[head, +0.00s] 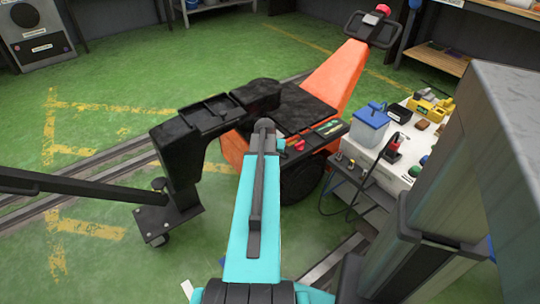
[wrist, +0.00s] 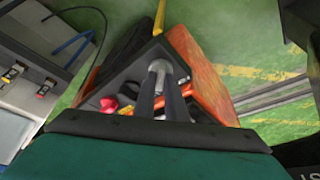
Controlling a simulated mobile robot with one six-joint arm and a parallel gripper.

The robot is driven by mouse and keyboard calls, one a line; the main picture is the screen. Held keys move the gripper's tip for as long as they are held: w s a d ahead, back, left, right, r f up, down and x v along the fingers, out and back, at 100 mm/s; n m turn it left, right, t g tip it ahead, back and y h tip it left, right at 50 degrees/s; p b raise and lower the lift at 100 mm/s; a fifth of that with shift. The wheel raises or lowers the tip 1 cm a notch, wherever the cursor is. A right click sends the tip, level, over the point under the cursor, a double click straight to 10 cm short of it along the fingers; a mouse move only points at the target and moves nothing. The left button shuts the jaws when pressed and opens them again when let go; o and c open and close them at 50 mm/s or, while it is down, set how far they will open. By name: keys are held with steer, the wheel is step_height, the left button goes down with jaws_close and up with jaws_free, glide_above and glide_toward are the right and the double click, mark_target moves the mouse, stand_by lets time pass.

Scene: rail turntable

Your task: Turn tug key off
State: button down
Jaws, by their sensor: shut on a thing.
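The orange and black tug (head: 335,80) stands in the middle of the head view, with its tiller handle at the back right. Its dark control panel (head: 328,129) is at the right side of the black deck, and it also fills the middle of the wrist view (wrist: 138,78). My gripper (wrist: 160,92) reaches down to this panel with both fingers close together. It is shut on the tug key, which is mostly hidden between the fingertips at a grey round fitting (wrist: 160,66). A red knob (wrist: 108,105) sits just left of the fingers.
A work cart (head: 398,180) with a blue box (head: 371,118) and a yellow tool (head: 425,108) stands close on the right. A black wheeled frame (head: 180,180) stands left of my arm. Rails (head: 90,170) cross the green floor. Open floor lies at the back left.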

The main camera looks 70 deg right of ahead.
steer(key=n+t+p, duration=0.1)
steer(key=n, duration=0.1)
steer(key=n+t+p, duration=0.1)
steer(key=n, duration=0.2)
steer(key=shift+s+d+r+y, duration=0.1)
steer(key=shift+d+r+y, duration=0.1)
steer(key=shift+y, duration=0.1)
steer(key=shift+d+f+n+t+y+p, duration=0.1)
steer(key=shift+n+t+y+p, duration=0.4)
steer(key=shift+n, duration=1.8)
steer(key=c, duration=1.8)
jaws_free()
steer(key=shift+s, duration=0.1)
steer(key=p+v, duration=0.1)
steer(key=v, duration=1.2)
steer(key=shift+s+r, duration=0.25)
steer(key=shift+r, duration=0.1)
